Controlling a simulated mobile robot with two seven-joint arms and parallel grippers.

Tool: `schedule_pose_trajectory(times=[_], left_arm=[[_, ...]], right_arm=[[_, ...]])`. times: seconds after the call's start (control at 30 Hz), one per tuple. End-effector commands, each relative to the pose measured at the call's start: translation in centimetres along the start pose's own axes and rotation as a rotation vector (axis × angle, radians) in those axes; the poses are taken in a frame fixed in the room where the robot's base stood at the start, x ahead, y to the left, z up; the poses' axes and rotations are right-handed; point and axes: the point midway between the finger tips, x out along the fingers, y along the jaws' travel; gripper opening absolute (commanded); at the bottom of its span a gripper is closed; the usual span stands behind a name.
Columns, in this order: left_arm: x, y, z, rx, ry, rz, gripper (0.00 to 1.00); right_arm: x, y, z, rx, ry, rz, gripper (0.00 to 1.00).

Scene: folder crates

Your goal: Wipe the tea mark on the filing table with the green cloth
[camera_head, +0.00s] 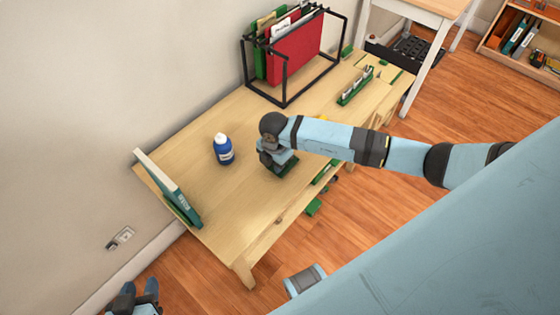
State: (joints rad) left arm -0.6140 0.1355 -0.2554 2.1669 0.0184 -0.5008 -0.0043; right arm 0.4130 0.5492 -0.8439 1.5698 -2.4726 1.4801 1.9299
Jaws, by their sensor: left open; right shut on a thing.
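The filing table (240,205) is pale wood and runs diagonally along the wall. My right gripper (277,167) points down at the table near its front edge, shut on the dark green cloth (289,168). The cloth shows at the tabletop beneath the fingers and is partly hidden by them; I cannot tell if it is pressed flat. I see no tea mark on the bare wood; part of the table is hidden by my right arm. My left gripper (138,301) is open and empty at the bottom left, off the table.
A blue bottle (223,152) stands left of the cloth. A teal and white binder (170,190) stands at the left end. A black frame (285,88) holds red and green folders at the back. A green card tray (356,86) is farther right. Bare wood lies between bottle and binder.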

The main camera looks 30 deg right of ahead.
Motion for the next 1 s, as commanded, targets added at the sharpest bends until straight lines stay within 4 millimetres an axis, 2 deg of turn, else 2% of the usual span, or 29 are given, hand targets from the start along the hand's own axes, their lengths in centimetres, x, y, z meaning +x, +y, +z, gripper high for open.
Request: schedule_pose_trajectory(times=[0.23, 0.53, 0.73, 1.0], left_arm=[[0.5, -0.1, 0.9, 0.000, -0.001, 0.000, 0.43], [0.5, -0.1, 0.9, 0.000, -0.001, 0.000, 0.43], [0.2, 0.0, 0.3, 0.000, -0.001, 0.000, 0.43], [-0.9, 0.1, -1.5, 0.000, 0.000, 0.000, 0.43]], right_arm=[[0.2, 2.7, -0.1, 0.000, 0.001, 0.001, 0.00], [0.0, 3.0, 0.0, -0.001, 0.000, 0.000, 0.00], [-0.1, 2.3, 0.0, 0.000, 0.000, -0.003, 0.00], [-0.3, -0.6, 0.0, 0.000, -0.001, -0.004, 0.00]])
